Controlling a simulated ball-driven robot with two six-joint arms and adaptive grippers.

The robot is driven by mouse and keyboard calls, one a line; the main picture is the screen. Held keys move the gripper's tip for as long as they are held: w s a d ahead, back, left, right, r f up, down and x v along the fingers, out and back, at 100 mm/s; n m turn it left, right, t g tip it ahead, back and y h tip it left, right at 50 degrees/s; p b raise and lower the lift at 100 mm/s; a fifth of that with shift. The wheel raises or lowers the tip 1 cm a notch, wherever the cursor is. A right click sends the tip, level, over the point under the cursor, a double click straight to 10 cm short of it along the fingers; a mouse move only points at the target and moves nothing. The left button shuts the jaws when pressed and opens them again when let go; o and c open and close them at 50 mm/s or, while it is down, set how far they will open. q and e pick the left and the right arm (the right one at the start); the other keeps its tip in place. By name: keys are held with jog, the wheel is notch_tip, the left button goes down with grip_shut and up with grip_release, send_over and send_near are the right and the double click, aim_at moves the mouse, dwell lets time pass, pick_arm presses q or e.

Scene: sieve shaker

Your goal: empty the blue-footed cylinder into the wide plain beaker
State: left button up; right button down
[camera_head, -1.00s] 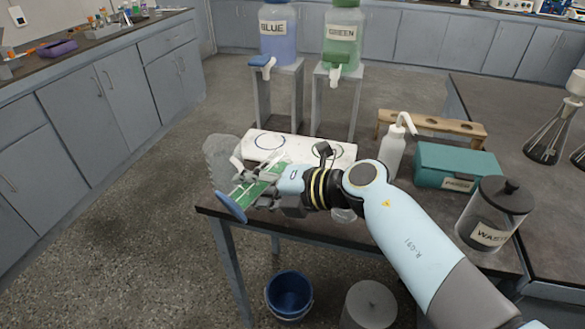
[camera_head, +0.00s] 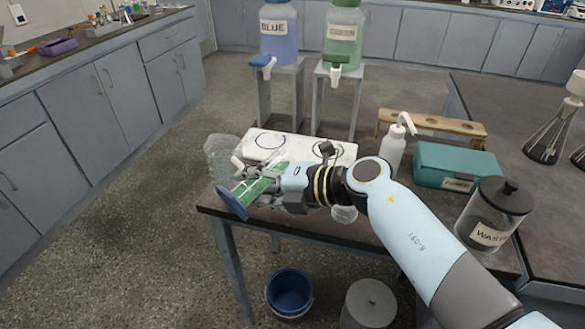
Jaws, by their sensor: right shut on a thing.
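The blue-footed cylinder (camera_head: 231,204) is held by my right gripper (camera_head: 256,183) over the table's left end. It is strongly tilted, its foot toward the lower left. A wide clear glass vessel (camera_head: 221,152), apparently the plain beaker, shows just behind the cylinder. I cannot tell whether the two touch or whether the vessel holds liquid. A small clear vessel (camera_head: 344,214) is mostly hidden under my arm. My left gripper is out of view.
A white board (camera_head: 296,143) with ringed spots lies behind the gripper. A wash bottle (camera_head: 393,150), teal box (camera_head: 455,166), wooden rack (camera_head: 440,124) and waste jar (camera_head: 493,217) stand to the right. A blue bucket (camera_head: 289,293) is on the floor below.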

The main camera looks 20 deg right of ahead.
jog(key=shift+w+d+r+m+y, duration=0.1)
jog(key=shift+d+r+m+y, duration=0.05)
jog(key=shift+r+m+y, duration=0.15)
dwell(0.6)
jog(key=shift+d+f+m+y, duration=0.1)
jog(key=shift+m+y, duration=0.3)
jog(key=shift+m, duration=0.1)
dwell(1.8)
jog(key=shift+p, duration=0.3)
